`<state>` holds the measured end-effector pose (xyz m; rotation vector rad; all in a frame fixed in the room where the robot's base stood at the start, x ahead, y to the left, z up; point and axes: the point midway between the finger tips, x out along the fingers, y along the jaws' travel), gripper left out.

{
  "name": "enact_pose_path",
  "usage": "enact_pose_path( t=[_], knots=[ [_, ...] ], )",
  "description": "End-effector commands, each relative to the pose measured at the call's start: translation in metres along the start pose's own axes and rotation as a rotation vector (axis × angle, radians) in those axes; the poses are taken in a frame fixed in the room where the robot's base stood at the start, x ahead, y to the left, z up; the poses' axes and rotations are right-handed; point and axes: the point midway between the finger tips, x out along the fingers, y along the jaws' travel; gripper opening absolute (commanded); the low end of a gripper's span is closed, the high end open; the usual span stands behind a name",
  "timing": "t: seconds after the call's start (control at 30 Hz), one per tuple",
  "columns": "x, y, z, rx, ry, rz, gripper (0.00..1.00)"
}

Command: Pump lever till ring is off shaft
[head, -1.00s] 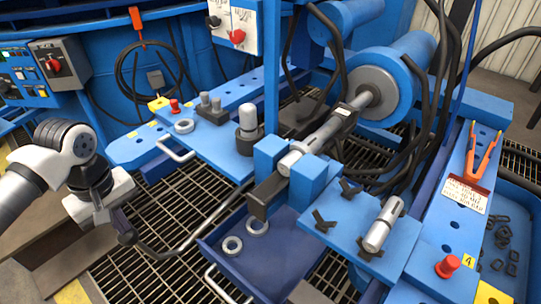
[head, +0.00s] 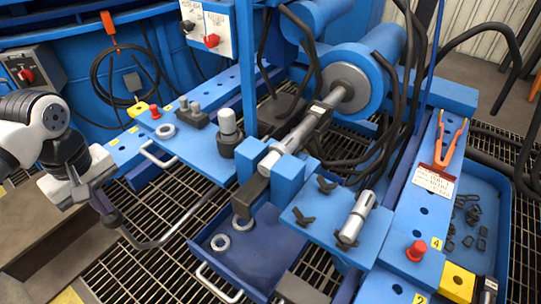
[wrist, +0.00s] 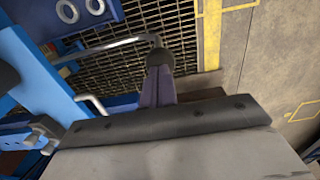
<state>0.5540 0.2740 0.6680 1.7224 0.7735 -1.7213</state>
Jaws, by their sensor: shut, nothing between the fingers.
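My gripper (head: 112,218) is at the left in the head view, with its dark fingers pointing down at the near end of a bent grey lever (head: 165,242). The fingers are shut with nothing visible between them. In the wrist view the shut fingers (wrist: 159,58) are at the end of the lever bar (wrist: 112,45); I cannot tell whether they touch it. The metal shaft (head: 295,138) lies between two blue blocks, in line with the grey-faced cylinder (head: 345,85). I cannot make out clearly whether a ring is on the shaft.
Two loose rings (head: 220,242) lie in the blue drawer tray (head: 262,262) beneath the press. A silver cylinder (head: 357,218) lies on the front blue plate (head: 315,215). Black hoses hang around the press. Open grating (head: 110,275) lies below the lever.

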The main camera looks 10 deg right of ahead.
Motion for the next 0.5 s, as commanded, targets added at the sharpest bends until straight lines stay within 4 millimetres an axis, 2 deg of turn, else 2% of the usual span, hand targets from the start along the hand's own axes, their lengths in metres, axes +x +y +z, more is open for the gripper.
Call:
enact_pose_path(
  t=[0.03, 0.3, 0.4, 0.5],
  knots=[
    [0.022, -0.002, 0.001, 0.000, -0.002, 0.002, 0.00],
    [0.077, -0.016, 0.000, 0.000, -0.001, 0.002, 0.00],
    [0.088, -0.019, 0.000, 0.001, -0.001, 0.002, 0.00],
    [0.083, -0.020, 0.000, 0.002, -0.001, 0.001, 0.00]
  ],
)
